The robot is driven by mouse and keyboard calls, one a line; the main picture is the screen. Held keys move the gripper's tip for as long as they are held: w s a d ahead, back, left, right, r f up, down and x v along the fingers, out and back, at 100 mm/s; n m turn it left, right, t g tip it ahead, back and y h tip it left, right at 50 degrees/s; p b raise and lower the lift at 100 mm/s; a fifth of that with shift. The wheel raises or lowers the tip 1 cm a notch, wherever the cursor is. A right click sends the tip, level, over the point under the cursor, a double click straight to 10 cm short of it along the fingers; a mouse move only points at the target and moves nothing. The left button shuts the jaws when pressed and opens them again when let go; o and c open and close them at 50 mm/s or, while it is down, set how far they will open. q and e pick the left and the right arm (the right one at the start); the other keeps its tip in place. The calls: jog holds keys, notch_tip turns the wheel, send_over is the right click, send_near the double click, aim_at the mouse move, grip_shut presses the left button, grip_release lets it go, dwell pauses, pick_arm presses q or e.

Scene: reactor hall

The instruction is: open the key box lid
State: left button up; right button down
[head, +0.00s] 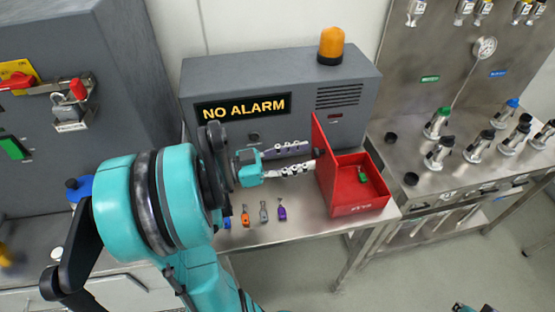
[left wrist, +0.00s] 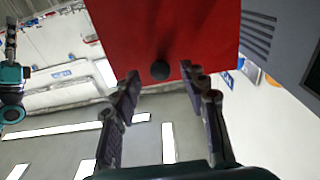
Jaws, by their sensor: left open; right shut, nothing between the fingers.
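The red key box (head: 362,207) sits on the metal table's right part. Its lid (head: 322,170) stands upright along the box's left side, so the inside is open to view. A green-tagged key (head: 362,176) lies inside. My left gripper (head: 311,155) is open and empty, with its fingers pointing at the lid's outer face. In the left wrist view the red lid (left wrist: 125,32) fills the top, and its dark round knob (left wrist: 160,70) shows between and beyond the fingertips (left wrist: 160,72). Whether they touch the lid is unclear. My right gripper (left wrist: 11,38) shows small at the left edge, shut and empty.
A grey alarm cabinet (head: 225,80) with an orange beacon (head: 331,46) stands behind the box. Orange, grey and purple key tags (head: 281,211) lie on the table (head: 310,222) left of the box. A steel bench (head: 465,165) with several valve fittings stands at right.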

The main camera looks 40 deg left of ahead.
pick_arm(q)
jog(key=v, duration=0.9)
jog(key=shift+s+a, duration=0.2)
jog(key=shift+s, duration=0.05)
